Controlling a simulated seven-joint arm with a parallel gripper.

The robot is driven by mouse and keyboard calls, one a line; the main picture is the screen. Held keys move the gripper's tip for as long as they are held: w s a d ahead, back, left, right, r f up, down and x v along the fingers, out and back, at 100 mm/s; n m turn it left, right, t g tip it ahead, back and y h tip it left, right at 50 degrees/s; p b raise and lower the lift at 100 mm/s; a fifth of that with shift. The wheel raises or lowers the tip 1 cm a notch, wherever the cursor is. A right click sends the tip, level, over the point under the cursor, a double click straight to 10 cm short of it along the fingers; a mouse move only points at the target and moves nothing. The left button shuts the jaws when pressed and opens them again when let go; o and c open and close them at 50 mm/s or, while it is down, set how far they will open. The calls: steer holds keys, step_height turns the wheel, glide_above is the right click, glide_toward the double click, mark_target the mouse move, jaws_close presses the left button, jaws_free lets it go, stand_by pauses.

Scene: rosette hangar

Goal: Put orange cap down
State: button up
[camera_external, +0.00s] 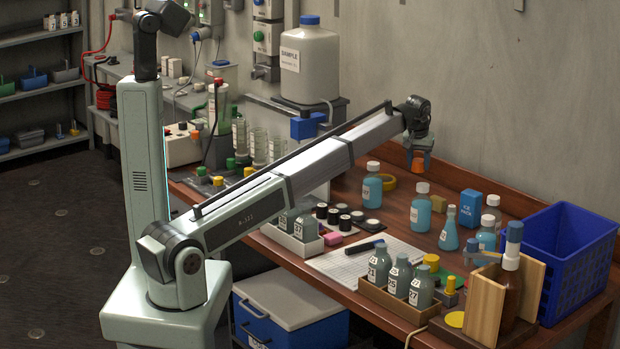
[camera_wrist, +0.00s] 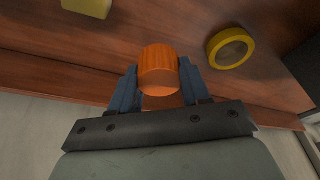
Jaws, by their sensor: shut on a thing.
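The orange cap (camera_wrist: 158,68) is between the two blue fingers of my gripper (camera_wrist: 158,88) in the wrist view. It is a ribbed orange cylinder, and the fingers are shut on its sides. In the external view my gripper (camera_external: 419,160) hangs from the arm's end, above the back part of the wooden bench (camera_external: 398,205). The orange cap also shows there as a small orange patch (camera_external: 418,164), held in the air above the bench top and apart from the bottles.
Blue bottles (camera_external: 372,187) (camera_external: 420,205) stand below the gripper.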

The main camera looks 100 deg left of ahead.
mark_target(417, 170)
steer(key=shift+f, duration=5.2)
steer(key=shift+f, duration=0.15)
steer(key=o, duration=1)
steer(key=v, duration=1.2)
